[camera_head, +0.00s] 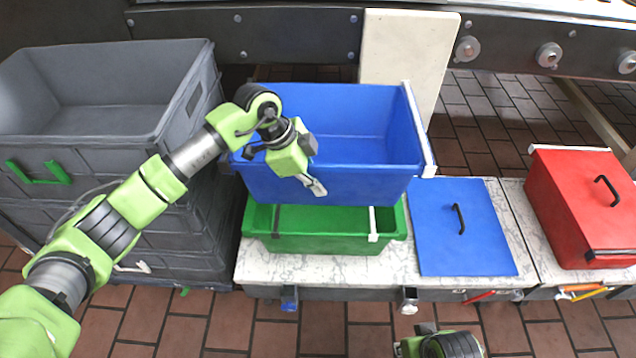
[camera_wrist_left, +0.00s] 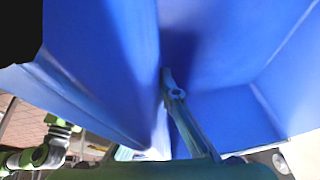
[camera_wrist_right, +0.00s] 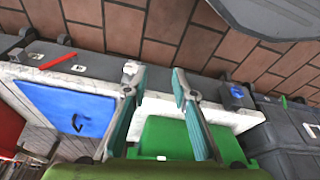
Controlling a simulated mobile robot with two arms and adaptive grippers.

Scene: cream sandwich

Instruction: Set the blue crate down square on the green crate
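The blue crate (camera_head: 330,185) is above and behind the front of the green crate (camera_head: 325,243), covering its rear part. The green crate's front interior shows below it. I cannot tell whether the two touch. My left gripper (camera_head: 313,184) is at the blue crate's front wall and appears shut on its rim. In the left wrist view one finger (camera_wrist_left: 180,108) lies inside the blue crate (camera_wrist_left: 225,60); the other is hidden behind the wall. My right gripper (camera_wrist_right: 156,80) is open and empty, with the green crate (camera_wrist_right: 165,140) beyond its fingers in the right wrist view.
Stacked grey crates (camera_head: 95,145) stand close on the left. A blue lid (camera_head: 463,228) lies flat on the marble-topped bench (camera_head: 370,270) to the right. A red crate (camera_head: 590,205) is farther right. A pale board (camera_head: 400,45) stands behind the blue crate.

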